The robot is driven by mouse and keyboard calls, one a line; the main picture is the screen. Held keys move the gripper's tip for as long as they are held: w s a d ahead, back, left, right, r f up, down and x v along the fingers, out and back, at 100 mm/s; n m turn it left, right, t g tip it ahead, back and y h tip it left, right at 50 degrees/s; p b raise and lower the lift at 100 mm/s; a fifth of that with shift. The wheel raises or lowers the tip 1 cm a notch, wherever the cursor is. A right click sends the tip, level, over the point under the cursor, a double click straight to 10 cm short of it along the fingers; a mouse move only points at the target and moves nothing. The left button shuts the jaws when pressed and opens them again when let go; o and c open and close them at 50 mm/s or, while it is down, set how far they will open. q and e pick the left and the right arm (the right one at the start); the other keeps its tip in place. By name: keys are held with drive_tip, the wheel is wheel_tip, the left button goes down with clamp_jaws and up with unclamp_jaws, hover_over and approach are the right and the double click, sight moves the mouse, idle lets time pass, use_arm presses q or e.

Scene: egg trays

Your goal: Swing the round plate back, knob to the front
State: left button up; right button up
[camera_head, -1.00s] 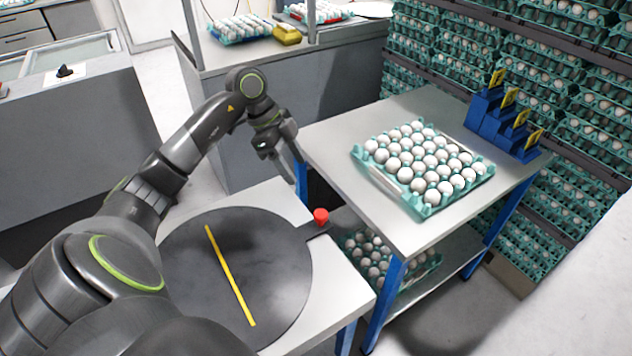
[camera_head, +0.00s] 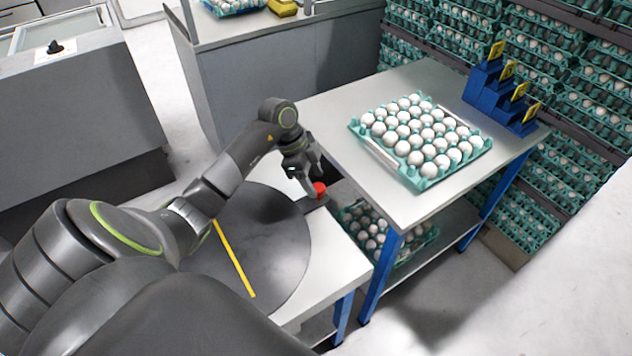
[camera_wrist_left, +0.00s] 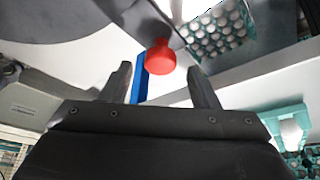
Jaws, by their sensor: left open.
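The round plate (camera_head: 272,240) is dark grey with a yellow stripe and lies on a white table. Its short arm with the red knob (camera_head: 319,188) points to the far right, towards the egg table. My left gripper (camera_head: 312,184) is open right beside the knob. In the left wrist view the knob (camera_wrist_left: 161,58) shows just ahead of and between the two open fingers (camera_wrist_left: 160,82); I cannot tell whether they touch it. My left arm covers the near left part of the plate. My right gripper is not in view.
A table with a teal egg tray (camera_head: 430,183) stands close to the right of the knob, with more eggs on its lower shelf. Blue stepped blocks (camera_head: 497,100) stand at its back. A grey counter (camera_head: 285,85) stands behind.

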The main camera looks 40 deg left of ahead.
use_arm(q)
drive_tip(key=shift+x, duration=1)
clamp_jaws()
